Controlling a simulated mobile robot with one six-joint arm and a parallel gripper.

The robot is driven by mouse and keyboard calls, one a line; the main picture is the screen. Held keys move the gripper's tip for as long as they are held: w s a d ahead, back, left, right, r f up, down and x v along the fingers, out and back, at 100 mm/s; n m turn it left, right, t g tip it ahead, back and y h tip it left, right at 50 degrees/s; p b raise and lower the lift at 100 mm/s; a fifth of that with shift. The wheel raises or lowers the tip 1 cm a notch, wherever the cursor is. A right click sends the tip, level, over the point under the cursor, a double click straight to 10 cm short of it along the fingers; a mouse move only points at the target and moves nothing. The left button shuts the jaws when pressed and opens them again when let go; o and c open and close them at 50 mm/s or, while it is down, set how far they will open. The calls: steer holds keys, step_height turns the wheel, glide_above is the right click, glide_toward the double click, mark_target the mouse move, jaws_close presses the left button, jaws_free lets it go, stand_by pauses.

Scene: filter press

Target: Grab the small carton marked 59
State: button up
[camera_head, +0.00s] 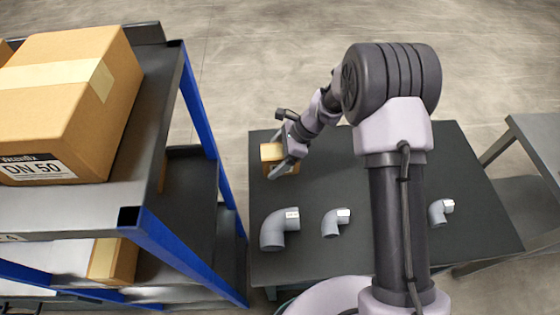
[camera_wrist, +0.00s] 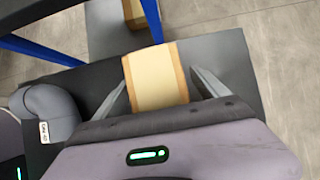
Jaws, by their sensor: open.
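A small cardboard carton (camera_head: 270,152) with a pale tape strip sits near the left back edge of the dark table (camera_head: 330,262). Its marking does not show in either view, so I cannot read a number on it. In the wrist view the carton (camera_wrist: 156,78) lies between the two fingers of my gripper (camera_wrist: 160,92). The fingers stand apart on either side of it, with a visible gap at least on the right. In the head view my gripper (camera_head: 280,155) is at the carton, and its wrist partly covers it.
Grey pipe elbows stand on the table: a large one (camera_head: 278,230), a middle one (camera_head: 335,222) and a small one (camera_head: 439,211). A blue-post shelf (camera_head: 205,110) at left carries a big box marked DN 50 (camera_head: 70,105). A grey bench (camera_head: 530,195) stands at right.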

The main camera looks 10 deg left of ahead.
steer(key=shift+d+r, duration=0.1)
jaws_close()
steer(key=shift+r, duration=0.15)
